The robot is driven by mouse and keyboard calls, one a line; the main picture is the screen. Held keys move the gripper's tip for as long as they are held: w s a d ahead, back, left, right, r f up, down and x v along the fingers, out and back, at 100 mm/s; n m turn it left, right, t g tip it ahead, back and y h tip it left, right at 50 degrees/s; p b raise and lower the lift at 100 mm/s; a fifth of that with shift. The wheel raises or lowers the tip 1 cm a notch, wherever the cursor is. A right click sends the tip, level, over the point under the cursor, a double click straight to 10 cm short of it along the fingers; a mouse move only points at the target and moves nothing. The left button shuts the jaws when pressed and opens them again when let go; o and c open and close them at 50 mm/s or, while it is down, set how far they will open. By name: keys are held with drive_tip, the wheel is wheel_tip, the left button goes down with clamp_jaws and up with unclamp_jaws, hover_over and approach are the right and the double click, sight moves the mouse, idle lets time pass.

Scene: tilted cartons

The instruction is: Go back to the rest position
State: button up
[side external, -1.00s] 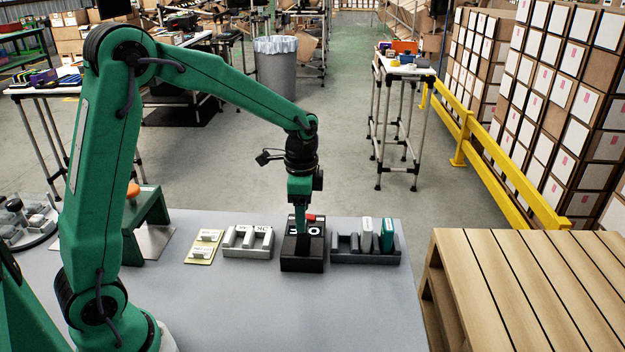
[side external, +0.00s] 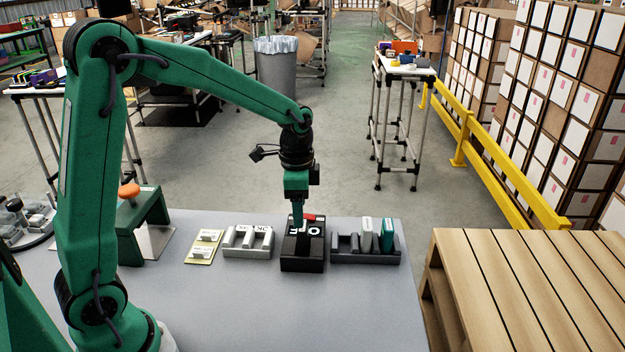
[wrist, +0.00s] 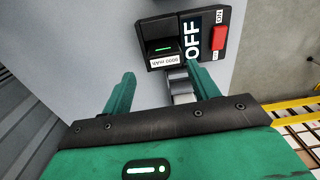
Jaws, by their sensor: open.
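My gripper (side external: 298,214) points down just above the black box in the middle of the grey table. In the wrist view my gripper (wrist: 160,88) has its two green fingers spread apart with nothing held between them. The black box (side external: 302,262) has large white OFF lettering and a red switch (side external: 309,217). In the wrist view the black box (wrist: 160,24) shows a slot with a small green light, and the red switch (wrist: 219,37) beside the lettering.
A grey rack (side external: 365,257) with a white and a green block stands right of the box. A light grey holder (side external: 248,250) and a yellow tray (side external: 202,247) stand left. A green stand (side external: 147,225) carries an orange knob (side external: 128,190). A wooden pallet (side external: 530,270) is at right.

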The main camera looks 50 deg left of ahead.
drive_tip(key=s+d+r+n+t, duration=0.1)
drive_tip(key=s+r+n, duration=0.3)
drive_tip(key=s, duration=0.5)
drive_tip(key=s+d+r+n+t, duration=0.1)
drive_tip(key=s+r+n+t, duration=0.3)
drive_tip(key=s, duration=0.6)
drive_tip(key=shift+s+r, duration=0.15)
drive_tip(key=shift+r, duration=1.2)
drive_tip(key=shift+d, duration=0.1)
drive_tip(key=shift+w+r, duration=0.1)
drive_tip(key=shift+w, duration=0.2)
clamp_jaws()
drive_tip(key=w+a+f+n+g, duration=0.1)
drive_tip(key=w+f+g, duration=0.1)
drive_tip(key=w, duration=0.8)
drive_tip(key=w+a+f+n+g, duration=0.1)
drive_tip(key=w+f+n+g, duration=0.1)
drive_tip(key=w, duration=0.7)
drive_tip(key=shift+w+a+f+g, duration=0.2)
drive_tip(key=shift+w+f+g, duration=0.15)
drive_tip(key=shift+f+g, duration=0.5)
